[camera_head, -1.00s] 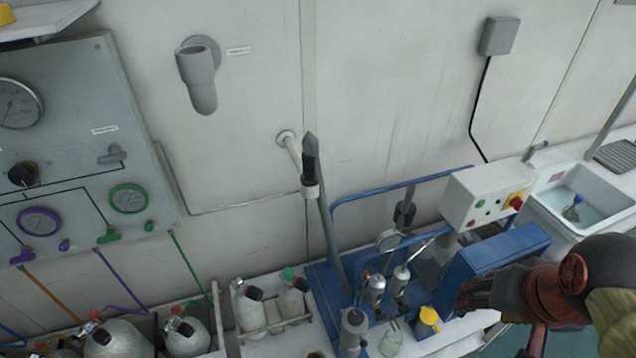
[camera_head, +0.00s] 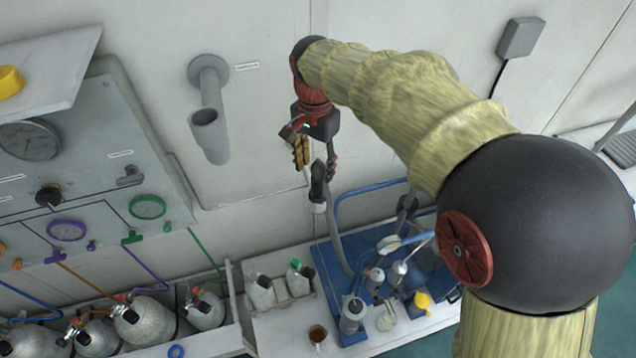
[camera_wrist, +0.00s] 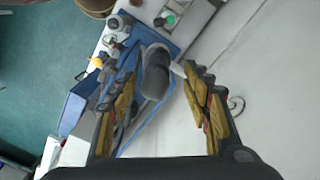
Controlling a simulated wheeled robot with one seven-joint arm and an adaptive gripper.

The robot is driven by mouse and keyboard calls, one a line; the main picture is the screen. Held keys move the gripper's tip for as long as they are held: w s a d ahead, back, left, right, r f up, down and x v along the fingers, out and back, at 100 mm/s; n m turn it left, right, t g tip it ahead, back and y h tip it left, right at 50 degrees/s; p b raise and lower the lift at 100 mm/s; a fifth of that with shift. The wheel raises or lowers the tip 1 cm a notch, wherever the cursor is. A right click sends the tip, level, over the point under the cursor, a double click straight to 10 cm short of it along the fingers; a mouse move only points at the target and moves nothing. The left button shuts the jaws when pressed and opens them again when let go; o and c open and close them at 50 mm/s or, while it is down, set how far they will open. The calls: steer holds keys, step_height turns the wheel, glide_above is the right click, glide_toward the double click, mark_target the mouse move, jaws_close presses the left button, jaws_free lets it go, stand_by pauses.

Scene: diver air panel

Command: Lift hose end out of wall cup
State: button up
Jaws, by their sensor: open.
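My gripper (camera_head: 316,160) is open just above the hose end, fingers pointing down, in front of the wall. In the wrist view the dark hose end (camera_wrist: 155,75) shows between the two yellow-padded fingers of my gripper (camera_wrist: 160,75), with gaps on both sides. I cannot tell whether the fingertips reach below its tip. The cup's wall bracket is mostly hidden by my gripper.
A grey angled tube holder (camera_head: 209,125) is on the wall to the left. The gauge panel (camera_head: 100,215) is further left, above several gas cylinders (camera_head: 145,325). The blue pump frame (camera_head: 372,265) stands below right. The wall around the cup is otherwise clear.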

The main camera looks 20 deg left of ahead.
mark_target(318, 185)
steer(key=f, duration=0.5)
steer(key=f+p, duration=0.1)
steer(key=f, duration=0.1)
steer(key=shift+w+d+f, duration=0.15)
steer(key=shift+d+f, duration=0.1)
steer(key=shift+f, duration=0.05)
steer(key=shift+c, duration=0.2)
jaws_close()
stand_by(0.3)
